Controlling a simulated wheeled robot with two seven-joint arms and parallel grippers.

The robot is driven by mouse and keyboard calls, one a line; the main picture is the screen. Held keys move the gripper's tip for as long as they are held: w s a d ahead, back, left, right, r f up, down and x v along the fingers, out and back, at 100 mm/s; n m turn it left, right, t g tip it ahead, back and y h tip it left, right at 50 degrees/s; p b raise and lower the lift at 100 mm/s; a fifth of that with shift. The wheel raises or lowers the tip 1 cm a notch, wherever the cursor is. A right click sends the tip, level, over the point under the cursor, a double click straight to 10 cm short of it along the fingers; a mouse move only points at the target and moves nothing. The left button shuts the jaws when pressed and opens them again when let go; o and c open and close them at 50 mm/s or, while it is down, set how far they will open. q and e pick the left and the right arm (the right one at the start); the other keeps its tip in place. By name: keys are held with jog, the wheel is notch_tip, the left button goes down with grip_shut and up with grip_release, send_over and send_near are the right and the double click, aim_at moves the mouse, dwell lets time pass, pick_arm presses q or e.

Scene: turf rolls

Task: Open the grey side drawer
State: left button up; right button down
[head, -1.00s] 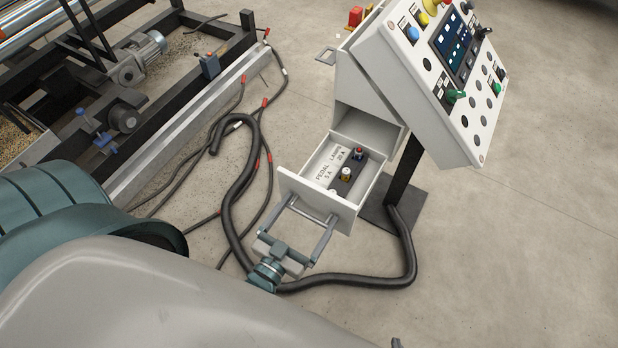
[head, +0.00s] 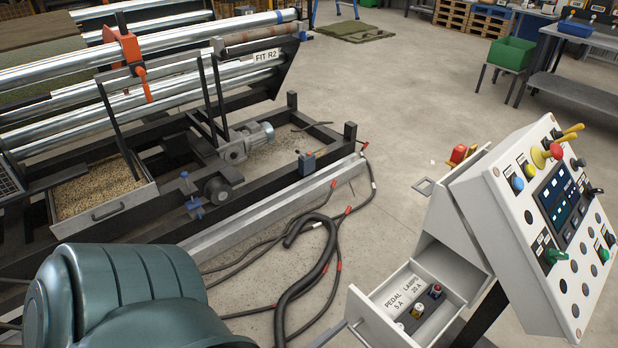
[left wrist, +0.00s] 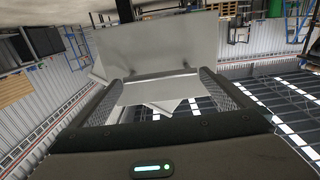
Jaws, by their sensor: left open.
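The light grey drawer (head: 372,318) stands pulled out of the console's lower box in the head view, at the bottom edge. Fuse-like parts and a "PEDAL 5 A, LAMPS 20 A" label (head: 405,292) show inside it. My left gripper (left wrist: 157,82) is open in the left wrist view, its fingers wide apart. A pale panel with a thin bar (left wrist: 160,76) across it shows beyond and between the fingers; I cannot tell whether they touch the bar. The head view does not show the left gripper. My right gripper is in neither view.
The console (head: 530,215) with its buttons and screen rises at the right. A grey loop bracket (head: 422,186) sticks out at its left. Black cables (head: 300,285) lie on the floor left of the drawer. The roller machine (head: 150,120) fills the left; the middle floor is open.

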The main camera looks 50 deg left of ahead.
pick_arm(q)
jog(key=s+b, duration=0.2)
jog(key=s, duration=1.2)
jog(key=shift+s+a, duration=0.15)
jog(key=shift+a, duration=0.1)
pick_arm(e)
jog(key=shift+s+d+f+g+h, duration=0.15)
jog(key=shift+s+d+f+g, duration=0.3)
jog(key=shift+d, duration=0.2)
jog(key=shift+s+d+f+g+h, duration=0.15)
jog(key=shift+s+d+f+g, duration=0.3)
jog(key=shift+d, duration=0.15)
pick_arm(q)
jog(key=shift+f, duration=0.15)
jog(key=w+f+g, duration=0.1)
jog(key=f+g, duration=0.3)
jog(key=f, duration=0.8)
jog(key=w+d+f+m+g, duration=0.1)
jog(key=f+g, duration=0.3)
jog(key=f, duration=0.8)
jog(key=w+f+g, duration=0.3)
jog(key=f+g, duration=0.1)
jog(key=f, duration=0.9)
jog(key=shift+d+m+g+h+p, duration=0.15)
jog(key=shift+m+g+h+p, duration=0.15)
jog(key=shift+m+p, duration=0.1)
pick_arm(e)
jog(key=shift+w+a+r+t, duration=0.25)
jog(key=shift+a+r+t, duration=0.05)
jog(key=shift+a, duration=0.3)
